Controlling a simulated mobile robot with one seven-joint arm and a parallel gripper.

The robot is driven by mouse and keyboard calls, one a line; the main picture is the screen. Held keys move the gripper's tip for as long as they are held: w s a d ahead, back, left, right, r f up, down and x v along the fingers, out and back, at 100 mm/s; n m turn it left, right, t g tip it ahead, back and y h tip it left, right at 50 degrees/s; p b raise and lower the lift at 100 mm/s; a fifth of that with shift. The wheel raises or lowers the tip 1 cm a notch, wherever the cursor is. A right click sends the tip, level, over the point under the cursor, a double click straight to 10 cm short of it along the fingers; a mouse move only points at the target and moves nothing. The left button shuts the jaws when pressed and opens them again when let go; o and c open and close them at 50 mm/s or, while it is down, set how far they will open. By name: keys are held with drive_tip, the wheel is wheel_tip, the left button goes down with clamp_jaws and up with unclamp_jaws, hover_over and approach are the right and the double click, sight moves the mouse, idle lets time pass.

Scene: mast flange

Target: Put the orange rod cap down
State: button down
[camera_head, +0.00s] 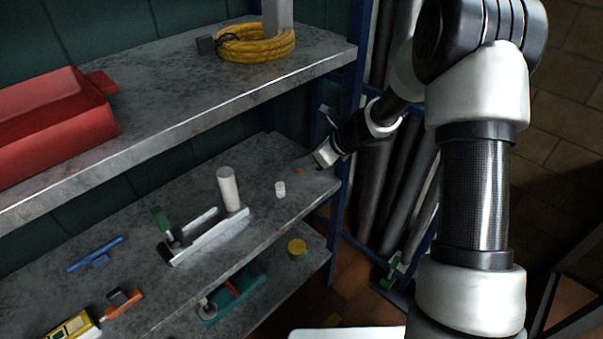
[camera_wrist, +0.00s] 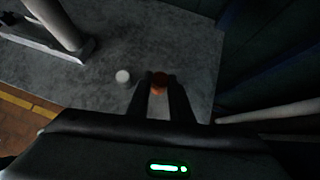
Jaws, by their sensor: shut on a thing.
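The orange rod cap (camera_wrist: 159,83) is between the fingertips of my gripper (camera_wrist: 159,88) in the wrist view. In the head view the orange cap (camera_head: 299,171) shows as a small orange spot just left of my gripper (camera_head: 318,164), low at the right end of the middle grey shelf (camera_head: 262,222). My gripper is shut on the cap. I cannot tell whether the cap touches the shelf.
A small white cylinder (camera_head: 280,189) stands close by, left of the cap. A grey fixture with a white upright cylinder (camera_head: 228,188) stands farther left. A blue shelf post (camera_head: 345,150) is to the right. The upper shelf (camera_head: 190,110) overhangs behind.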

sight(301, 171)
wheel_tip(301, 171, down, 4)
drive_tip(key=shift+f+b, duration=0.25)
drive_tip(key=shift+b, duration=0.55)
drive_tip(key=shift+w+a, duration=0.1)
drive_tip(key=shift+w, duration=0.05)
drive_tip(key=shift+f, duration=0.2)
drive_tip(key=c, duration=1.6)
unclamp_jaws()
drive_tip(key=shift+r, duration=0.1)
